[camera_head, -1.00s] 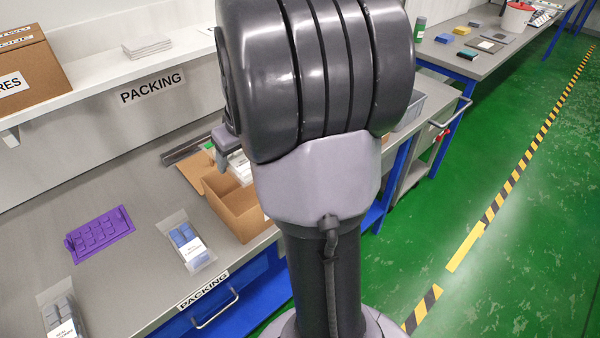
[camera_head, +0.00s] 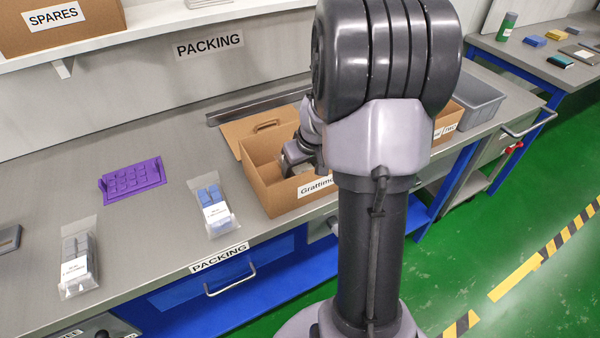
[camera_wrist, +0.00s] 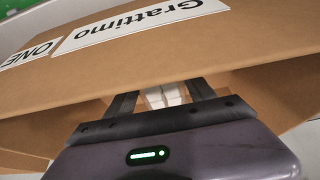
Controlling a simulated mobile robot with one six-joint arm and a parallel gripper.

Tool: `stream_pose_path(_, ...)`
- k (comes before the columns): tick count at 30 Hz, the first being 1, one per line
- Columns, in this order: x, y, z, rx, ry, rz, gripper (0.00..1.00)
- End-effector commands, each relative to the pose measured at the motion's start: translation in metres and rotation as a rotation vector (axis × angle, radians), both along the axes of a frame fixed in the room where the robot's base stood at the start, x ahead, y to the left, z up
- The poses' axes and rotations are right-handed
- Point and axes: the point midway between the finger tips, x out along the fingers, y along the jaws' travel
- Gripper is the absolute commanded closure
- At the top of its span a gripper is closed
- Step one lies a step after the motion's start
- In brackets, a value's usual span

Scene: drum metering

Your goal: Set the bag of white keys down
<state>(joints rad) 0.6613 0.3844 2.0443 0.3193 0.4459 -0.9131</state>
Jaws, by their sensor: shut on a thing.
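My gripper (camera_head: 300,158) reaches down into an open cardboard box (camera_head: 268,185) labelled "Grattimo" on the packing bench. In the wrist view my gripper (camera_wrist: 162,98) is shut on the bag of white keys (camera_wrist: 164,95); only a small white part of the bag shows between the fingers. The box wall (camera_wrist: 140,60) with its label is close in front of the fingers. In the head view the bag is mostly hidden by my gripper and the box. I cannot tell whether the bag touches the box floor.
A bag of blue keys (camera_head: 213,205), a bag of grey keys (camera_head: 78,262) and a purple keypad tray (camera_head: 132,180) lie left of the box. A second labelled box (camera_head: 447,122) and a grey bin (camera_head: 478,100) stand to the right. A shelf holds a spares box (camera_head: 70,25).

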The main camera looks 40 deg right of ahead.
Motion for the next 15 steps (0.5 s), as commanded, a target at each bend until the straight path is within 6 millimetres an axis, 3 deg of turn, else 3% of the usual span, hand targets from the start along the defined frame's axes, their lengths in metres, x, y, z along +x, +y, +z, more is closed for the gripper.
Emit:
stream_pose_path(11,0.0003,-0.0003,-0.0044,-0.001,-0.002,0.000,0.94)
stream_pose_path(12,0.0002,-0.0002,-0.0048,0.000,-0.001,0.000,0.35)
stream_pose_path(15,0.0002,-0.0001,-0.0036,0.000,-0.001,0.000,0.15)
